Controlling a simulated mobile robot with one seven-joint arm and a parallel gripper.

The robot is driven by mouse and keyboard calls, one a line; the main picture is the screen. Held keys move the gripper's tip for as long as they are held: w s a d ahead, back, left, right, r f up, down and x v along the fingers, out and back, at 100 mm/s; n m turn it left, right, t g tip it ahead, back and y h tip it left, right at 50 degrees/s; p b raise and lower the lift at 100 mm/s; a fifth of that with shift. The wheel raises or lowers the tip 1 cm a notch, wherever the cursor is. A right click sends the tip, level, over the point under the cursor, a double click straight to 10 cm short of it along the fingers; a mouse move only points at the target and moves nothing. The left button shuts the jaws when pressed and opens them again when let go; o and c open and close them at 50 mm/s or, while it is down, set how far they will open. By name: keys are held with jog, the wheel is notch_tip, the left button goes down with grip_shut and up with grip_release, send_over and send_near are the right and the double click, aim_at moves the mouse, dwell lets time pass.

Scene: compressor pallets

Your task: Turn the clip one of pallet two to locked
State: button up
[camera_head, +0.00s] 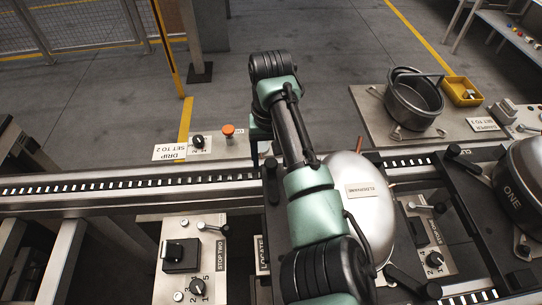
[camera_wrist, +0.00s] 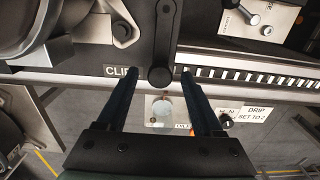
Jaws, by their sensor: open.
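In the wrist view a black clip lever (camera_wrist: 164,35) runs down from the top edge to a round end over the pallet's edge. A label reading "CLI" (camera_wrist: 117,72) is beside it, its remainder hidden. My gripper (camera_wrist: 160,88) is open, its two dark fingers on either side of the lever's round end. I cannot tell whether they touch it. In the head view my arm covers much of the middle pallet and its silver compressor (camera_head: 361,215). The gripper's fingertips are hidden there.
A conveyor rail (camera_head: 130,184) crosses the view. A panel labelled "DRIP SET TO 2" (camera_head: 169,153) has a black knob and an orange button. A "STOP TWO" panel (camera_head: 185,255) is in front. Compressor "ONE" (camera_head: 520,185) is at right. A grey pot (camera_head: 411,100) stands behind.

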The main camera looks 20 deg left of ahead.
grip_shut()
dwell(1.4)
